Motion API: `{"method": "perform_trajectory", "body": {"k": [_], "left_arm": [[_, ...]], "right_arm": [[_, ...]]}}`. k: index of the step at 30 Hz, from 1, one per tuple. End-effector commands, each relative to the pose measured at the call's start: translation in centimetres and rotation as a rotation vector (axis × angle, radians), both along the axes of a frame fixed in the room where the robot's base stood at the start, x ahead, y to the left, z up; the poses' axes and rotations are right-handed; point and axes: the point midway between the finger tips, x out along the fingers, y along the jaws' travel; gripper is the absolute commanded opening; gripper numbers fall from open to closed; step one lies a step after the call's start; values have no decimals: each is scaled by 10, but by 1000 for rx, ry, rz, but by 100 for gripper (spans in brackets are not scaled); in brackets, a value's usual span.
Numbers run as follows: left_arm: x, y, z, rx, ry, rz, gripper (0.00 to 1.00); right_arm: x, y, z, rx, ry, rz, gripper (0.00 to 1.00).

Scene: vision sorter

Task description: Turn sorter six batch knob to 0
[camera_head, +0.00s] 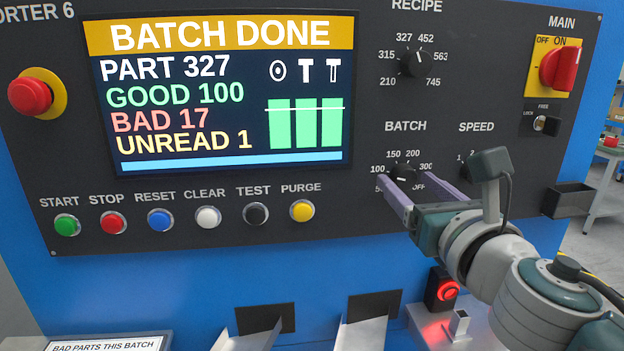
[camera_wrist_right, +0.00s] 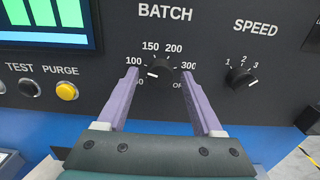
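The black batch knob (camera_head: 402,173) sits on the dark panel under the word BATCH; it also shows in the right wrist view (camera_wrist_right: 161,73). The scale also reads 150, 200, 300 and OFF; I see no label 0. My right gripper (camera_head: 412,177) is open, with its purple fingers on either side of the knob. In the right wrist view the gripper (camera_wrist_right: 160,76) shows a gap between knob and each finger. The fingers partly cover the 50 and OFF labels. My left gripper is out of view.
The speed knob (camera_wrist_right: 241,77) is close to the right finger. The recipe knob (camera_head: 415,63) is above, and the red main switch (camera_head: 563,68) is at upper right. Several push buttons line the panel's lower left. The screen (camera_head: 225,165) reads BATCH DONE.

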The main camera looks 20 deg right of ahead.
Motion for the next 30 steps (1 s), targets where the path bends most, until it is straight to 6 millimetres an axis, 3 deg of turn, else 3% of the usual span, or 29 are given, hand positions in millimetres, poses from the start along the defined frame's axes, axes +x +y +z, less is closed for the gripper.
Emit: {"method": "perform_trajectory", "body": {"k": [2, 17, 30], "left_arm": [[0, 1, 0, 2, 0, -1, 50], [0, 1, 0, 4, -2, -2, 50], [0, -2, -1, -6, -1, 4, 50]], "right_arm": [[0, 0, 0, 0, 0, 0, 57], [0, 0, 0, 0, 0, 0, 1], [0, 0, 0, 37, -9, 1, 0]]}}
